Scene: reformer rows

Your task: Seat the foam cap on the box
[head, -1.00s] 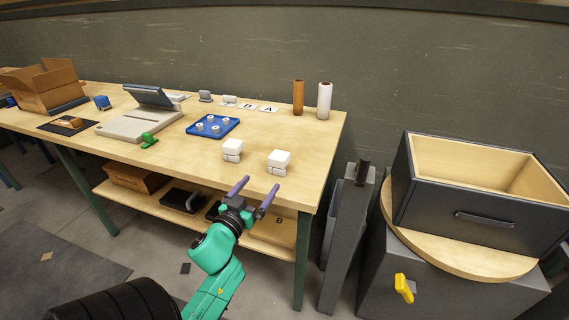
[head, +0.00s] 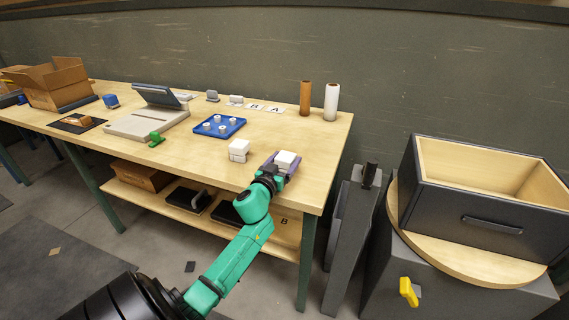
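Two white blocky pieces stand near the front right of the workbench, each with a seam that splits it into a top and a lower part. One white piece (head: 238,149) stands free on the left. The other white piece (head: 286,159) is at my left gripper (head: 282,163), whose purple fingers lie on either side of it. The fingers look spread; whether they touch it is too small to tell. I cannot tell which piece is the foam cap. An open brown cardboard box (head: 58,88) stands at the far left. My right gripper is out of view.
A blue tray (head: 236,131) with small white pieces, a grey device (head: 135,125) and a green item (head: 155,138) are on the bench (head: 200,159). Brown (head: 305,97) and white (head: 331,101) rolls stand at the back right. A dark drawer box (head: 480,215) is right of the bench.

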